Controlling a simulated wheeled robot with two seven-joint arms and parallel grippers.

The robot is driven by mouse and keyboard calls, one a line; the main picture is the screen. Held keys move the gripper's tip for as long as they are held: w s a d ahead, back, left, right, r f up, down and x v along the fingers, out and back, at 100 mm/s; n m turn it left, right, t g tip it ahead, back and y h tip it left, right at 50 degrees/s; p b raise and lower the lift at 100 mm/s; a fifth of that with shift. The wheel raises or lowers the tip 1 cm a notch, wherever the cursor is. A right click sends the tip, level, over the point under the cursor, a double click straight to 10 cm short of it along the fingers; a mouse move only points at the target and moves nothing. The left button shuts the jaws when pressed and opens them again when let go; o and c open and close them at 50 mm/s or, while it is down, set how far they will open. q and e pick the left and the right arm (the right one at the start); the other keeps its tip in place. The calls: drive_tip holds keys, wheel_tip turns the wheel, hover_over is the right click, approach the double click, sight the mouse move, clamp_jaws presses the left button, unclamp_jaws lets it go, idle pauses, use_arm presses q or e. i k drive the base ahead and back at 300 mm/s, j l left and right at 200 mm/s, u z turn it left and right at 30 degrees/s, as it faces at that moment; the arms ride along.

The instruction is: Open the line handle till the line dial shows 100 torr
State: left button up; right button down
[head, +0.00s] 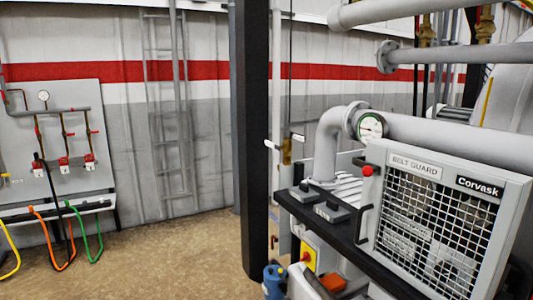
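A round white dial (371,127) with a dark rim sits on the thick grey pipe (440,138) above the caged machine. Its needle and figures are too small to read. A second, smaller round dial (43,95) is on the grey wall panel at the left, also unreadable. No label shows which is the line dial. A pale short bar (271,145) sticks out beside the dark column, near a brass-coloured fitting (287,151); I cannot tell whether it is the line handle. Several red handles (64,161) are on the left panel's pipes. Neither of my grippers is in view.
A machine with a mesh belt guard (440,225) fills the right, with a red knob (367,170) at its corner. A dark column (254,110) stands mid-view. Coloured hoses (88,240) hang at the left. The brown floor (170,255) between is clear.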

sight(268, 142)
drive_tip(key=i+j+z, duration=0.1)
drive_tip(key=i, duration=0.25)
drive_tip(key=i+j, duration=0.3)
drive_tip(key=i, duration=0.15)
drive_tip(key=i+j+u, duration=0.15)
drive_tip(key=i+j, duration=0.15)
drive_tip(key=i, duration=0.15)
drive_tip(key=i+j, duration=0.2)
drive_tip(key=i, duration=0.25)
drive_tip(key=i+j+u, duration=0.1)
drive_tip(key=i+j, duration=0.15)
drive_tip(key=i, duration=0.25)
